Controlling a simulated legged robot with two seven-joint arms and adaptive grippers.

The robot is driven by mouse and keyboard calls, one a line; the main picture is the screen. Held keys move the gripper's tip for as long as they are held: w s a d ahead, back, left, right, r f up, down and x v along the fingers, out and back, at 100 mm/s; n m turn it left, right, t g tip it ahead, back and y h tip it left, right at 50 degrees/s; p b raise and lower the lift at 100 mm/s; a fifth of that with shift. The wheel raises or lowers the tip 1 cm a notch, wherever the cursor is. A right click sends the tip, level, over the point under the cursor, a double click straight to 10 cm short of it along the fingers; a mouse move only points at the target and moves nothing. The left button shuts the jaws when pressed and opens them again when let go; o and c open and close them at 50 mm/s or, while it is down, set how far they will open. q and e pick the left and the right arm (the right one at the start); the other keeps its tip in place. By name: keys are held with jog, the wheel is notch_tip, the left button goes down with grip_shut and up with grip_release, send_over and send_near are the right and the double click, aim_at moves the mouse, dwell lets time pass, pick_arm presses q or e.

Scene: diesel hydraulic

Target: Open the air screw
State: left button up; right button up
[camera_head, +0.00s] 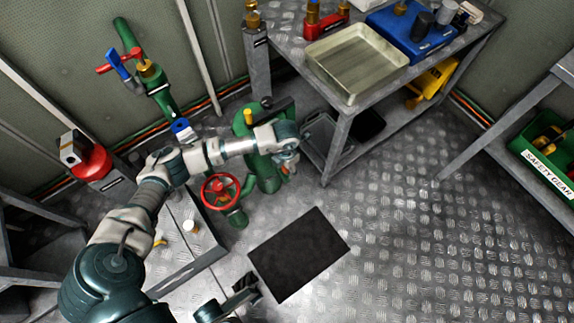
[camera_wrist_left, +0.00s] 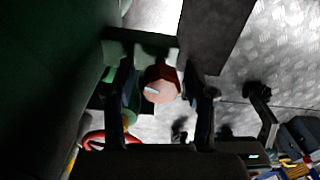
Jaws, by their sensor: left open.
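The green pump unit (camera_head: 262,170) stands on the floor by the wall, partly hidden behind my left arm. My left gripper (camera_head: 288,162) is at its right side, small and partly hidden in the head view. In the left wrist view, a round copper-red knob (camera_wrist_left: 161,85) with a pale line across its face sits between the two open dark fingers. It looks like the air screw. I see gaps between knob and fingers, so contact cannot be told. A dark gripper (camera_head: 240,292), apparently my right, shows at the bottom edge; its jaws are unclear.
A red handwheel valve (camera_head: 220,191) is left of the pump. A metal table (camera_head: 345,128) with a tray (camera_head: 357,62) stands to the right. A black mat (camera_head: 299,254) lies on the floor. A green safety gear box (camera_head: 548,150) is far right. The right floor is clear.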

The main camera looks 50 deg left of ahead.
pick_arm(q)
jog(key=m, duration=1.5)
jog(key=shift+m, duration=0.3)
jog(key=m, duration=0.4)
jog(key=c, duration=1)
jog(key=n, duration=0.3)
jog(key=o, duration=1.2)
jog(key=shift+c, duration=0.2)
